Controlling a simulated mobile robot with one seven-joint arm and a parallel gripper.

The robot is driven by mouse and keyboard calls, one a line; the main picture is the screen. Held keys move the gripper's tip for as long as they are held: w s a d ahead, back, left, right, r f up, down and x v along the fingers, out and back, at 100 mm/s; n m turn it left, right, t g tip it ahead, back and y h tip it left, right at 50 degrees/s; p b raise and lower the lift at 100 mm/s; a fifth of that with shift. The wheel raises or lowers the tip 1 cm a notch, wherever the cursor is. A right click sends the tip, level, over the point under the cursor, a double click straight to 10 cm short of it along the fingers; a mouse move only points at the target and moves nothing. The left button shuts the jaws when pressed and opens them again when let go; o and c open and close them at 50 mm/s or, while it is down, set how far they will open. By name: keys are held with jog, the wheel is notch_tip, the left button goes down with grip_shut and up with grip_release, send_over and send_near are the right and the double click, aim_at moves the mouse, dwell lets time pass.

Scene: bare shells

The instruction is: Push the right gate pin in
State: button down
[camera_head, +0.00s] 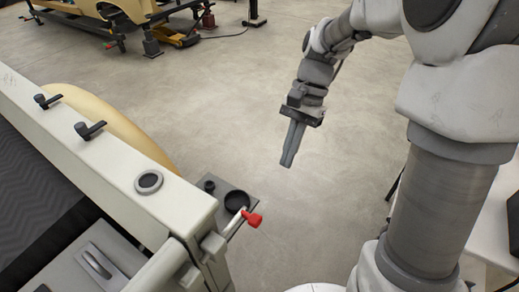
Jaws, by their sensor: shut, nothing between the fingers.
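The only red-tipped pin in view (252,218) sticks out to the right beside the corner of a pale bed frame (150,205). Its grey shaft shows behind the red end; I cannot tell how far in it sits. My gripper (287,163) is shut and empty. It hangs in the air over the floor, pointing down, above and to the right of the red pin in the picture and apart from it.
A dark round cup (237,200) sits on a small plate behind the red pin. Two black handles (90,130) and a round ring (149,182) are on the pale rail. A yellow car shell (130,10) stands at the back. The concrete floor between is clear.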

jog(key=shift+f, duration=0.15)
jog(key=s+a+f, duration=0.5)
jog(key=s+f, duration=0.1)
jog(key=f, duration=0.2)
jog(key=shift+s+a+f, duration=0.15)
jog(key=shift+a, duration=0.05)
dwell(0.4)
